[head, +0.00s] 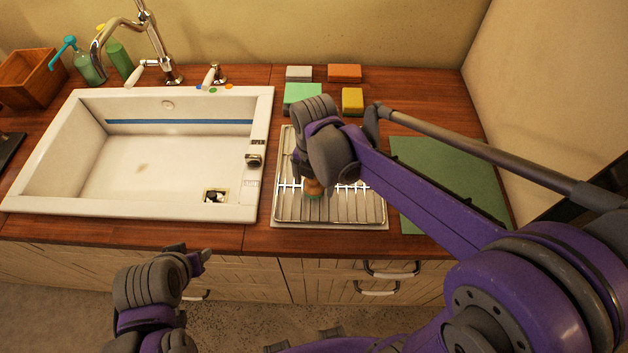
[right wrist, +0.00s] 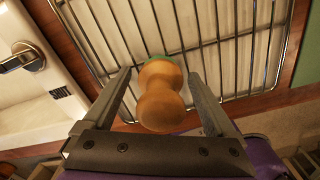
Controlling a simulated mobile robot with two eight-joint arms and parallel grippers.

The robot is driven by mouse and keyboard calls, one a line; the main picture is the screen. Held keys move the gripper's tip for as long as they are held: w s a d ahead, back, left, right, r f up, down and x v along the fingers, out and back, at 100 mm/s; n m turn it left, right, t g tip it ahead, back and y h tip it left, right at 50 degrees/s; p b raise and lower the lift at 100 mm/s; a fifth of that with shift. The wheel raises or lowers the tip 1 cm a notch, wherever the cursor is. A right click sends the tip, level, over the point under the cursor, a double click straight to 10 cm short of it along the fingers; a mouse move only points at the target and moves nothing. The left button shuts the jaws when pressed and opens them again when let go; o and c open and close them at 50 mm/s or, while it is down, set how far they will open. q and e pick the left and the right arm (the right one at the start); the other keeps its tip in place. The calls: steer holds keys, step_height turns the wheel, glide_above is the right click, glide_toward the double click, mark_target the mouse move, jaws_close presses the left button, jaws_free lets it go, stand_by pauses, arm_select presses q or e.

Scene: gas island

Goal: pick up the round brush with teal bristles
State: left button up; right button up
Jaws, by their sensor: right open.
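The round brush (head: 313,188) stands on the wire drying rack (head: 345,208). In the head view only part of its wooden handle shows below my right wrist, with a little green at its base. In the right wrist view the turned wooden handle (right wrist: 160,95) lies between the two fingers of my right gripper (right wrist: 160,75). The fingers are open, with a gap on each side of the handle. A sliver of teal bristles (right wrist: 160,57) shows beyond the handle. My left gripper (head: 203,256) is low in front of the counter, and its jaws are not clear.
A white sink (head: 60,130) with a tap lies left of the rack. Several sponges, including a yellow one (head: 352,101), lie behind it. A green mat (head: 450,175) lies to the right. A wooden box (head: 28,78) and bottles stand at the back left.

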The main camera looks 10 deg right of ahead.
steer(key=shift+s+f, duration=0.1)
steer(key=shift+f, duration=0.05)
steer(key=c, duration=1.4)
steer(key=shift+r, duration=5)
steer(key=shift+c, duration=0.2)
